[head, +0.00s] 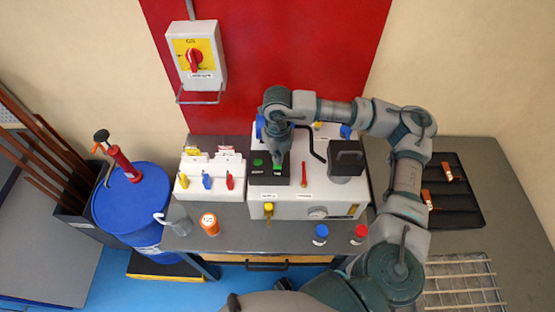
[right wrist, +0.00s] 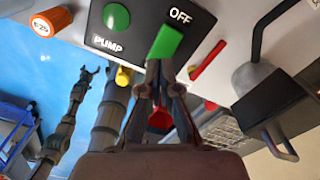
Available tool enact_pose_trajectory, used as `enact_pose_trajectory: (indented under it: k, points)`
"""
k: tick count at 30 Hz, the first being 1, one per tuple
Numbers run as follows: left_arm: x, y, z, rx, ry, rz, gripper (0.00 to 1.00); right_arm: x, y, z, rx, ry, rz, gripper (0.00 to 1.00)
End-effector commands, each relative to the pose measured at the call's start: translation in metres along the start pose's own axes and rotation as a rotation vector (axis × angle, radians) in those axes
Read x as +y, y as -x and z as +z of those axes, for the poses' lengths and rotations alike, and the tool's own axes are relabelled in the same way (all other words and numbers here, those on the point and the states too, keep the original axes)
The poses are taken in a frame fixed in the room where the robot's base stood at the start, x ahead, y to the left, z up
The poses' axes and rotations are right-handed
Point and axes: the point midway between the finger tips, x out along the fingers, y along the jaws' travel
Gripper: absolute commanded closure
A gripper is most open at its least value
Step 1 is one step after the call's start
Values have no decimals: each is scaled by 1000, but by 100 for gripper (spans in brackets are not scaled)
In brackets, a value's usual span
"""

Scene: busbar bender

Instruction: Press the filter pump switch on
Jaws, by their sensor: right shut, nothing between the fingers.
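The dark pump panel (head: 270,181) sits on the left part of the white machine in the head view. In the right wrist view the panel (right wrist: 140,52) carries the words PUMP and OFF, a green rocker switch (right wrist: 166,42) and a round green lamp or button (right wrist: 116,16). My right gripper (head: 279,160) is over the panel, shut and empty. In the right wrist view its fingertips (right wrist: 161,66) are right at the lower end of the green switch; I cannot tell whether they touch. My left gripper (right wrist: 90,74) shows small at the left of that view, away from the panel, its opening unclear.
A black handle block (head: 346,158) and a red lever (head: 304,174) stand right of the panel. A white box with coloured levers (head: 209,174) is to its left. An orange cap (head: 209,223) and blue and red bottles (head: 320,235) stand at the front edge.

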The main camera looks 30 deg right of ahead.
Motion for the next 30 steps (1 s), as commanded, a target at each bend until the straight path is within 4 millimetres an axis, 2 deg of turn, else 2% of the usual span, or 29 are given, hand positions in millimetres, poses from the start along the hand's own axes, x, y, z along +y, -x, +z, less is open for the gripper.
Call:
enact_pose_trajectory:
  k: [30]
  points:
    - [0,-6,-1,3,0,0,4,0,-7,0,0,0,0,100]
